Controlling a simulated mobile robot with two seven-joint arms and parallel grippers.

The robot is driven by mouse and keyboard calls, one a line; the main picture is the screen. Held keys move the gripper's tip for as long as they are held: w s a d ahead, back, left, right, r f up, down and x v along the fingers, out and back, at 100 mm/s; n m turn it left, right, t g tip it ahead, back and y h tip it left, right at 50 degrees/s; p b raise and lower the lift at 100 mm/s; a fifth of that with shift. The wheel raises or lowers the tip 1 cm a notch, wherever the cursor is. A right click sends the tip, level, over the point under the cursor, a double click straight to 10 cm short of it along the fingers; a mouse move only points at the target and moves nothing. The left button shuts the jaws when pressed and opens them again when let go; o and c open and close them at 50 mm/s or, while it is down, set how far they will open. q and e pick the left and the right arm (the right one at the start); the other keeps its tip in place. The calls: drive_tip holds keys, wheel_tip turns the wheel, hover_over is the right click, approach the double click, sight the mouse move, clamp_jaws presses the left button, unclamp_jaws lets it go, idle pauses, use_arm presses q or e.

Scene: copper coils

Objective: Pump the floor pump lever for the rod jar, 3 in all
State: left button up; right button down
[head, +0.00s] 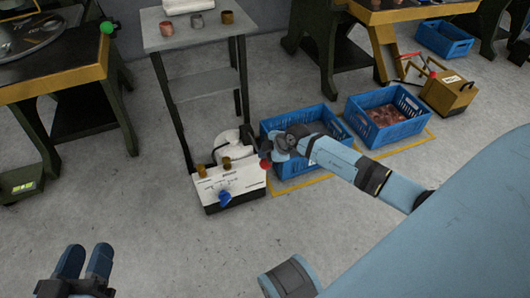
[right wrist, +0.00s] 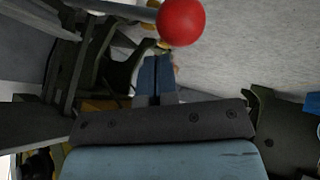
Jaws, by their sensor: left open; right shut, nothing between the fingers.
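A white box-shaped pump unit (head: 231,184) with brass fittings and a blue knob stands on the floor at the centre of the head view. A red ball knob (head: 265,164) shows at its right side; its lever is mostly hidden. My right gripper (head: 270,154) is shut and empty, close to this knob. In the right wrist view the red ball (right wrist: 181,22) is just beyond and right of the shut fingertips (right wrist: 157,58); contact cannot be told. My left gripper (head: 88,252) is open and empty at the lower left. I cannot make out a rod jar.
Two blue crates (head: 345,121) stand right of the pump, the farther one holding copper-coloured pieces. A tan unit (head: 450,92) with a red knob stands beyond. A grey stand (head: 200,85) with small metal cups is behind the pump.

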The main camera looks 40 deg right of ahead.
sight(265, 161)
drive_tip(key=shift+s+a+f, duration=0.1)
drive_tip(key=shift+s+f, duration=0.1)
drive_tip(key=shift+f, duration=0.85)
drive_tip(key=shift+s+f, duration=0.15)
drive_tip(key=shift+f, duration=0.95)
drive_tip(key=shift+s+a+f, duration=0.1)
drive_tip(key=shift+s+f, duration=0.1)
drive_tip(key=shift+f, duration=0.85)
idle(2.0)
idle(0.5)
